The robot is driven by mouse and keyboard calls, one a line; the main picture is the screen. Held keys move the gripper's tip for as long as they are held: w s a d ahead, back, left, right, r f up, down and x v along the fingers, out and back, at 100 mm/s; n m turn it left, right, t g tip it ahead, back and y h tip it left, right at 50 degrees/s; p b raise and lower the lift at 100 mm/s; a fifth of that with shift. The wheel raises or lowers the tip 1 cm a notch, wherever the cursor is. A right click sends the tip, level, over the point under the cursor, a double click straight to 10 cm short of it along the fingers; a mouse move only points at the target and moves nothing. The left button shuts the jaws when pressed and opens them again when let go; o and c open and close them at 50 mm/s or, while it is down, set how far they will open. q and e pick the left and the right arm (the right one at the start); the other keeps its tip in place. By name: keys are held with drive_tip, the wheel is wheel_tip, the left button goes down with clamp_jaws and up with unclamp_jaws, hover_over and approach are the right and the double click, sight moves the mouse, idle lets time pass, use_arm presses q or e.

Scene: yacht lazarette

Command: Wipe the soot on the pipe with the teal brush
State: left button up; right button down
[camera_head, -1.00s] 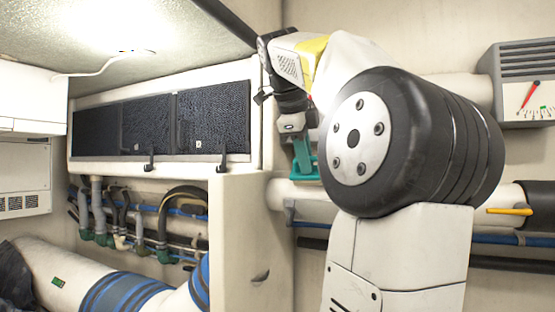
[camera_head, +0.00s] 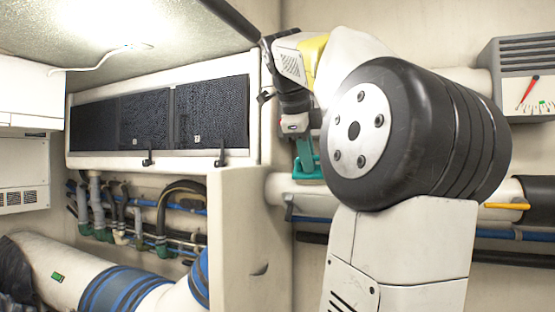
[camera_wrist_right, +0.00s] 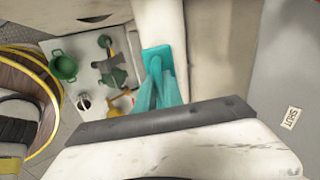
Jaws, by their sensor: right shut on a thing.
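My right gripper (camera_head: 302,136) points down and is shut on the teal brush (camera_head: 309,170), in front of the wall in the head view. The brush also shows in the wrist view (camera_wrist_right: 158,62), below the gripper. A pale horizontal pipe (camera_head: 287,190) runs along the wall at the brush's height. The brush's lower end overlaps the pipe in the picture; I cannot tell whether they touch. My own arm hides the middle of the pipe. I can make out no soot on the part that shows. My left gripper is not in view.
A black sleeve (camera_head: 537,203) and a yellow handle (camera_head: 508,206) are at the right. A gauge box (camera_head: 523,80) hangs above them. A pale partition (camera_head: 235,225) stands left of the pipe. The wrist view shows a pale tray (camera_wrist_right: 75,92) holding a green pot (camera_wrist_right: 64,67) and other items.

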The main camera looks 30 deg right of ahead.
drive_tip(key=shift+s+d, duration=0.55)
drive_tip(key=shift+s, duration=0.15)
drive_tip(key=shift+s+d, duration=0.5)
drive_tip(key=shift+s, duration=0.2)
drive_tip(key=shift+w, duration=0.1)
drive_tip(key=shift+w, duration=0.1)
drive_tip(key=shift+w+a+f, duration=0.15)
drive_tip(key=shift+w+a, duration=0.45)
drive_tip(key=shift+w, duration=0.15)
drive_tip(key=shift+w+a+f, duration=0.1)
drive_tip(key=shift+w+a, duration=0.45)
drive_tip(key=shift+w, duration=0.2)
drive_tip(key=shift+a+r, duration=0.2)
drive_tip(key=shift+r, duration=0.2)
drive_tip(key=shift+s+v, duration=0.15)
drive_tip(key=shift+v, duration=1.15)
drive_tip(key=shift+s+v, duration=0.15)
drive_tip(key=shift+v, duration=1.15)
drive_tip(key=shift+a+f, duration=0.15)
